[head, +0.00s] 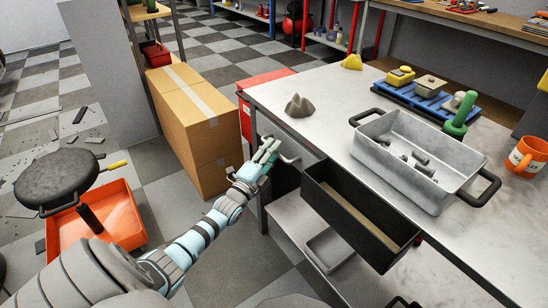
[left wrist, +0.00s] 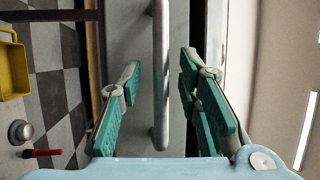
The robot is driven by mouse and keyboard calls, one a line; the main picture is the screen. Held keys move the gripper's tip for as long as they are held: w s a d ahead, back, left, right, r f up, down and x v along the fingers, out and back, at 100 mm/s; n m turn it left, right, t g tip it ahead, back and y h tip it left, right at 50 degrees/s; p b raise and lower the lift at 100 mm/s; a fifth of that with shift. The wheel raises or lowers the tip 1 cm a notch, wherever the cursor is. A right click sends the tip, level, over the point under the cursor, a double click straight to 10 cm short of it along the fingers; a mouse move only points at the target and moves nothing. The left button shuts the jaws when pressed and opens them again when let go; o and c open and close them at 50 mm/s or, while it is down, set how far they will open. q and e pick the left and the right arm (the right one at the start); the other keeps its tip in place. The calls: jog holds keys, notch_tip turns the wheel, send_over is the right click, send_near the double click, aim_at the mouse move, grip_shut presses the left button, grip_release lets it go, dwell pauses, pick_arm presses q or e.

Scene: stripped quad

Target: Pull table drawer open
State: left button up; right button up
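The table (head: 325,95) has a pale, scuffed top. At its front left is a grey drawer with a metal bar handle (head: 287,152). My left gripper (head: 266,152) is at this handle, with its green-padded fingers apart. In the left wrist view the handle (left wrist: 161,80) runs upright between the fingers of my left gripper (left wrist: 155,95). Gaps show on both sides of the bar, so the fingers do not look closed on it. A dark gap shows beside the drawer front (left wrist: 198,25) in that view. My right gripper is not in view.
A dark open-topped box (head: 345,205) juts from the table's front, right of the handle. A grey metal tray (head: 405,185) with bolts stands on the table. A cardboard box (head: 200,125) and an orange bin (head: 125,215) stand on the floor to the left.

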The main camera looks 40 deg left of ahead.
pick_arm(q)
jog(key=shift+w+r, duration=0.1)
jog(key=shift+w, duration=0.3)
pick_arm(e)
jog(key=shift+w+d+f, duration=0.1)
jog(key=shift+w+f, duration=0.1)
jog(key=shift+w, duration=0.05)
pick_arm(q)
jog(key=shift+a, duration=0.1)
grip_shut()
